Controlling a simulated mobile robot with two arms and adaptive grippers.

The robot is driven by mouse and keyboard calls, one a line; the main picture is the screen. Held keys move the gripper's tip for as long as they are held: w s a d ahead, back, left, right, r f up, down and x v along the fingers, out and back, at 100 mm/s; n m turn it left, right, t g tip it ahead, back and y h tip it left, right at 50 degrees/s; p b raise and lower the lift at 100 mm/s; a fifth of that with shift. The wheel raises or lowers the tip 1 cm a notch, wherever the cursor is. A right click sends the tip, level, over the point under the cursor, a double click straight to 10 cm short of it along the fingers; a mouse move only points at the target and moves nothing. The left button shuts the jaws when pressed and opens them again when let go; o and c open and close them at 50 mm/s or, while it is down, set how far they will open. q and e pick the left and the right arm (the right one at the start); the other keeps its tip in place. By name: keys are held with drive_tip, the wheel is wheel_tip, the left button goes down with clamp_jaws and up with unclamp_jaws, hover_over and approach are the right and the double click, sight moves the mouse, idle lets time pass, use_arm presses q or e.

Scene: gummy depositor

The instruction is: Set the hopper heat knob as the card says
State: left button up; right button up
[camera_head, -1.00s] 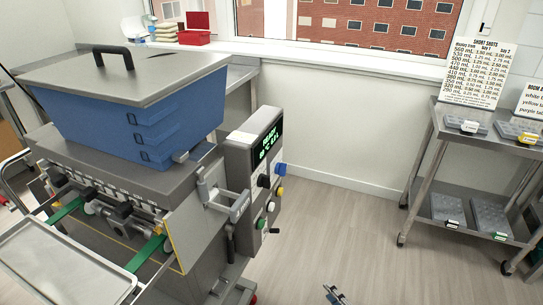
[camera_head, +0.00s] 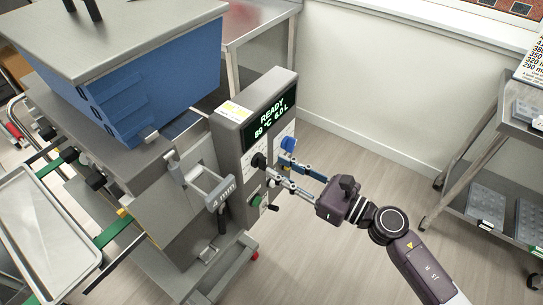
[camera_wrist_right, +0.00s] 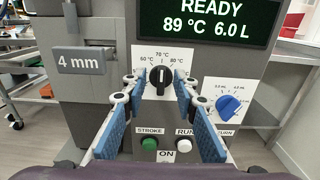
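The hopper heat knob (camera_wrist_right: 160,80) is black, with a white pointer line facing about straight up, near the 70 °C mark. In the head view the black knob (camera_head: 258,160) sits on the grey control box's front. My right gripper (camera_wrist_right: 160,92) is open, its blue-padded fingers either side of the knob; contact cannot be told. It also shows in the head view (camera_head: 279,171), reaching in from the right. The display (camera_wrist_right: 210,20) reads READY, 89 °C, 6.0 L. My left gripper is out of view.
A blue knob (camera_wrist_right: 229,105) is right of the heat knob. A green button (camera_wrist_right: 149,144) and white button (camera_wrist_right: 185,143) sit below. The 4 mm handle (camera_wrist_right: 80,61) juts out at left. The blue hopper (camera_head: 165,75) stands behind; a steel cart (camera_head: 480,165) is at right.

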sight(267, 160)
drive_tip(key=shift+p+x, duration=0.35)
drive_tip(key=shift+x, duration=1.45)
drive_tip(key=shift+w+d, duration=0.1)
clamp_jaws()
